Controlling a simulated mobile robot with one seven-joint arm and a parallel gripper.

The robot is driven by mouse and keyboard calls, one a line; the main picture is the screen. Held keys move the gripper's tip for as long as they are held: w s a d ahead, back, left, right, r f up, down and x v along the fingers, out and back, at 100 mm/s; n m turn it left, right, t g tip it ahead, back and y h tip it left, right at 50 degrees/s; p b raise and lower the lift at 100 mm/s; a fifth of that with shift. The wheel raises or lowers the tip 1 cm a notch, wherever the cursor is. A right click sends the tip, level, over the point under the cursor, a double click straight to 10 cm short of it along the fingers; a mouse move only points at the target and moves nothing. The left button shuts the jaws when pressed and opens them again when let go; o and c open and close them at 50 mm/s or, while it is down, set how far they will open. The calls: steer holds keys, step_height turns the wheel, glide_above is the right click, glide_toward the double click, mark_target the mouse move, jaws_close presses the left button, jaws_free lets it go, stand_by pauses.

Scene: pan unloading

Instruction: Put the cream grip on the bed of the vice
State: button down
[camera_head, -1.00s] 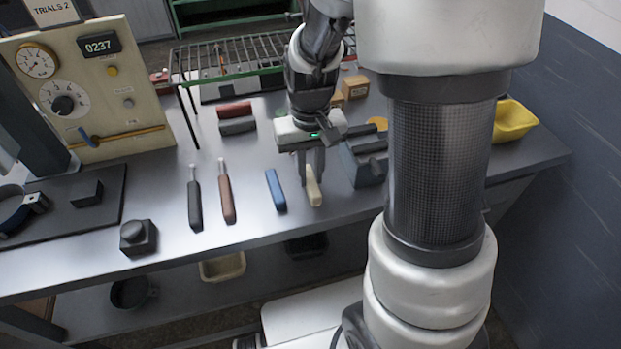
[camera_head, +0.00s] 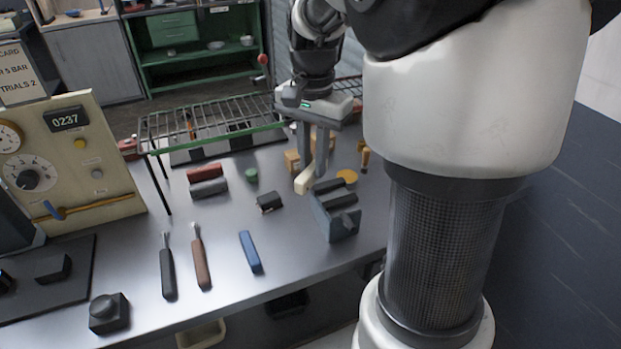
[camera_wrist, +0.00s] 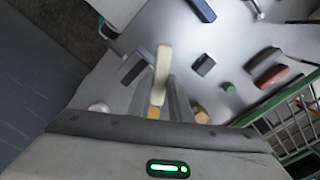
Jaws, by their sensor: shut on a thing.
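My gripper (camera_head: 313,160) is shut on the cream grip (camera_head: 303,184) and holds it above the bench, pointing down. In the wrist view the cream grip (camera_wrist: 162,70) sticks out from between my fingers (camera_wrist: 160,100). The vice (camera_head: 340,224) looks to be the blue-grey block with dark jaws, just below and right of the cream grip in the head view. A grey block, likely the vice (camera_wrist: 131,70), also shows left of the grip in the wrist view. The vice's bed is hard to make out from here.
A blue grip (camera_head: 250,252), a brown-handled tool (camera_head: 201,262) and a black-handled tool (camera_head: 168,272) lie on the bench (camera_head: 225,220). A black block (camera_head: 269,202) stands left of the vice. A wire rack (camera_head: 205,123) rises behind.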

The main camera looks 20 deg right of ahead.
steer(key=d+r+m, duration=0.3)
steer(key=d+m, duration=0.2)
steer(key=m, duration=0.1)
steer(key=m+b, duration=0.1)
steer(key=b, duration=0.1)
glide_above(336, 195)
step_height(336, 195, down, 9)
steer(key=shift+f, duration=0.15)
steer(key=shift+f, duration=0.15)
steer(key=c, duration=1.6)
jaws_free()
